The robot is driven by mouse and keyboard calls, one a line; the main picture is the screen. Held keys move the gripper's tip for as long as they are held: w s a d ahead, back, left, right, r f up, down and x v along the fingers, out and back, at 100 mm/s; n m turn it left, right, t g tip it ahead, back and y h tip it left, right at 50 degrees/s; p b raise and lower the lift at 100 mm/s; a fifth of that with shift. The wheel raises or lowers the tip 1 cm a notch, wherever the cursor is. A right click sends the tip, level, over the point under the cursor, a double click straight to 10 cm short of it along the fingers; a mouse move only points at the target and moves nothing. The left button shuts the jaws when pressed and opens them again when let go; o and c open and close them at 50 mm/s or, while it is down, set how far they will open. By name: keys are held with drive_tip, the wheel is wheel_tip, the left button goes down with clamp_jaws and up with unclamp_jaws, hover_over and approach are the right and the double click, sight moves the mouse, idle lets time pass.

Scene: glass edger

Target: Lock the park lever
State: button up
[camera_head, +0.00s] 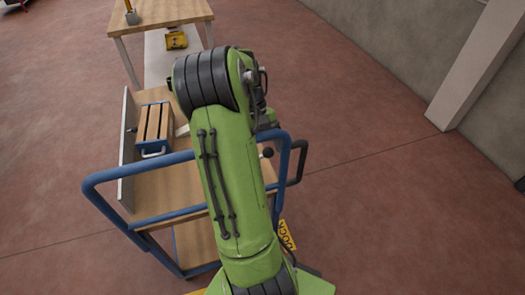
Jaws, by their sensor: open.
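A black ball knob (267,153) shows just right of my green arm, by the right side of the blue-framed cart (103,184). It may be the end of the park lever; the rest of it is hidden behind my arm. A dark bent bar (297,168) stands just right of the knob at the cart's side. My arm reaches forward over the cart and covers much of its top. My gripper is hidden beyond the arm, so its distance from the knob cannot be told.
A wooden slatted box with a metal handle (153,130) sits at the cart's left, by a grey upright panel (127,160). A wooden table (165,12) stands behind. A yellow floor sign (286,236) lies right of the cart. The red floor to the right is clear up to the pillar (475,75).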

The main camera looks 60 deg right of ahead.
drive_tip(key=shift+c, duration=0.2)
drive_tip(key=c, duration=1.5)
drive_tip(key=shift+s, duration=0.1)
